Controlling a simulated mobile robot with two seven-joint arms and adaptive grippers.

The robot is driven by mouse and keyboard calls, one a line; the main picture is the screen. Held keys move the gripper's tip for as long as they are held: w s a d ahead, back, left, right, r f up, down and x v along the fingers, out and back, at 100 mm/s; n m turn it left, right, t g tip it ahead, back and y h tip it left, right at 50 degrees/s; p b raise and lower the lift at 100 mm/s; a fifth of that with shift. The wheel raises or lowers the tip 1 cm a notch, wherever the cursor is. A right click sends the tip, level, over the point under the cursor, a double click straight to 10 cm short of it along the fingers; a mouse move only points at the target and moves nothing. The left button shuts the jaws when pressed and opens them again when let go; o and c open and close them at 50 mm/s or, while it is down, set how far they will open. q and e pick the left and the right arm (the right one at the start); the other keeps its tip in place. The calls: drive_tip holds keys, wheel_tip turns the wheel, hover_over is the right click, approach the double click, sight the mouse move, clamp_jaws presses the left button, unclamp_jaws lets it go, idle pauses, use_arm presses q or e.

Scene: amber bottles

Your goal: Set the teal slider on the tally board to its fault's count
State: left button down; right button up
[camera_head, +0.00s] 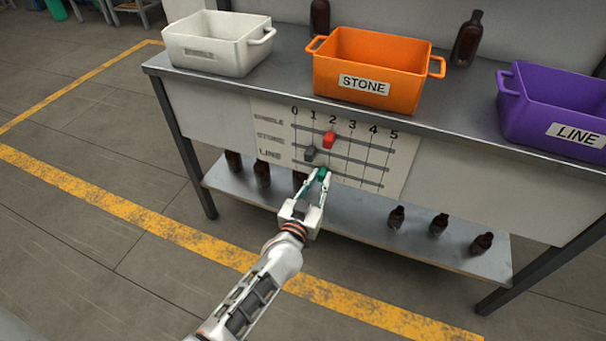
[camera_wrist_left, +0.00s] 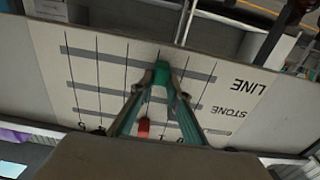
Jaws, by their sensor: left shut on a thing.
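The tally board (camera_head: 398,172) hangs on the bench front, with columns 0 to 5 and three rows. The top row's label is hard to read; the lower two read STONE and LINE. The teal slider (camera_head: 323,173) is on the LINE row at about the 2 line. My left gripper (camera_head: 319,178) is shut on it; the wrist view shows both fingertips around the teal slider (camera_wrist_left: 162,72). The red slider (camera_head: 329,139) is on the top row near 2. The dark grey slider (camera_head: 310,154) is on the STONE row near 1. My right gripper is not in view.
A white crate (camera_head: 199,55), an orange STONE crate (camera_head: 335,81) and a purple LINE crate (camera_head: 520,118) stand on the bench top. A brown bottle (camera_head: 468,40) stands behind them. Several bottles stand on the lower shelf (camera_head: 345,217) below the board. The floor in front is clear.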

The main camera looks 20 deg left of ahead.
use_arm(q)
drive_tip(key=shift+d, duration=0.5)
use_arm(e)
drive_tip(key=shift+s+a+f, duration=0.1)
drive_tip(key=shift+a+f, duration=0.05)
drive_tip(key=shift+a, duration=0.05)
use_arm(q)
drive_tip(key=c, duration=1.9)
unclamp_jaws()
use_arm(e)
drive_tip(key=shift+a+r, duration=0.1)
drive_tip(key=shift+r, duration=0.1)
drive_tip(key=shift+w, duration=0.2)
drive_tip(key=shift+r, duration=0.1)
use_arm(q)
drive_tip(key=s, duration=0.7)
drive_tip(key=shift+s+a, duration=0.15)
drive_tip(key=shift+s, duration=0.15)
